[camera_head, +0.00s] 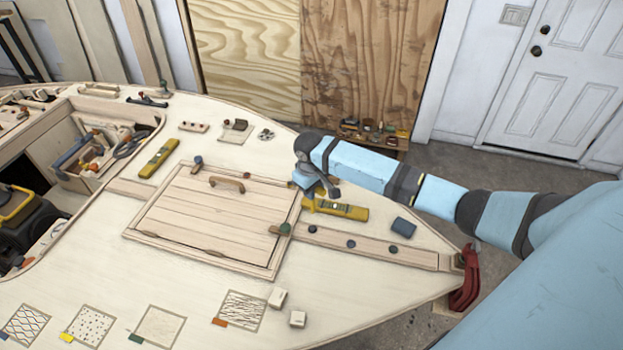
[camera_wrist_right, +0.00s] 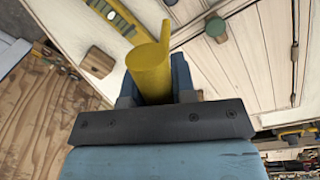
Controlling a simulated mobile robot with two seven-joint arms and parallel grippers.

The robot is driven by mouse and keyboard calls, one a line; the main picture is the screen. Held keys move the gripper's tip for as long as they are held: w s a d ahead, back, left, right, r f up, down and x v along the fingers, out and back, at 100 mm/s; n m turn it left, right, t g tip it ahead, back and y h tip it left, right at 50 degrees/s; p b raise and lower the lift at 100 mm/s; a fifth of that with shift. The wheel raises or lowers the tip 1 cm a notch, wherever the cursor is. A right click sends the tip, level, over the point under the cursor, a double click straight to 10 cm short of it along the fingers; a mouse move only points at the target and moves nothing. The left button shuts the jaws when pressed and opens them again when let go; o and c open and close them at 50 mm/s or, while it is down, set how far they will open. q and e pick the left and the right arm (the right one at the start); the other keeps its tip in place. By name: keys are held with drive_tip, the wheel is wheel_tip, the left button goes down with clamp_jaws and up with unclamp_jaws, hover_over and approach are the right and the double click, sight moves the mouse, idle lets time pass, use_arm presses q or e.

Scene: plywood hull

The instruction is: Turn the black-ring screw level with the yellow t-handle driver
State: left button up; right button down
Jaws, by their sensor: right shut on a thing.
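My right gripper (camera_head: 308,186) hangs over the right edge of the framed hatch, its arm coming in from the right. In the right wrist view it is shut on the yellow t-handle driver (camera_wrist_right: 150,68), whose thick yellow handle stands between the fingers. The driver's tip is hidden in the wrist view, and the driver is mostly hidden by the gripper in the head view. I cannot make out the black-ring screw or whether the driver touches it. Dark round heads (camera_head: 350,244) sit along the plank right of the hatch. My left gripper is not in view.
A yellow spirit level (camera_head: 336,209) lies close beside the gripper; another (camera_head: 158,158) lies left of the hatch (camera_head: 190,215). A dark blue block (camera_head: 403,227) lies to the right. A red clamp (camera_head: 466,280) grips the deck's right tip. The front deck has free room.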

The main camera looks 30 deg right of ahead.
sight(312, 204)
drive_tip(key=shift+s+a+f, duration=0.15)
drive_tip(key=shift+s+a, duration=0.05)
drive_tip(key=shift+s, duration=0.05)
drive_tip(key=shift+f+b, duration=0.35)
drive_tip(key=shift+f, duration=0.3)
wheel_tip(312, 204, down, 5)
drive_tip(key=b, duration=0.4)
drive_tip(key=shift+r, duration=0.2)
drive_tip(key=shift+r+n+p, duration=0.25)
drive_tip(key=shift+n+p, duration=0.35)
drive_tip(key=shift+p, duration=0.05)
drive_tip(key=shift+n+p, duration=0.4)
drive_tip(key=shift+n, duration=0.5)
drive_tip(key=n+p, duration=0.1)
drive_tip(key=n, duration=0.3)
drive_tip(key=shift+n, duration=0.4)
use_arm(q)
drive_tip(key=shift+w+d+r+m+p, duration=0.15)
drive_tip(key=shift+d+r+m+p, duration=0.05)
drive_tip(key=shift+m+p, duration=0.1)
use_arm(e)
drive_tip(key=n, duration=0.3)
drive_tip(key=shift+f+n+t+y, duration=0.25)
drive_tip(key=shift+n+t+y, duration=0.05)
drive_tip(key=shift+y, duration=0.1)
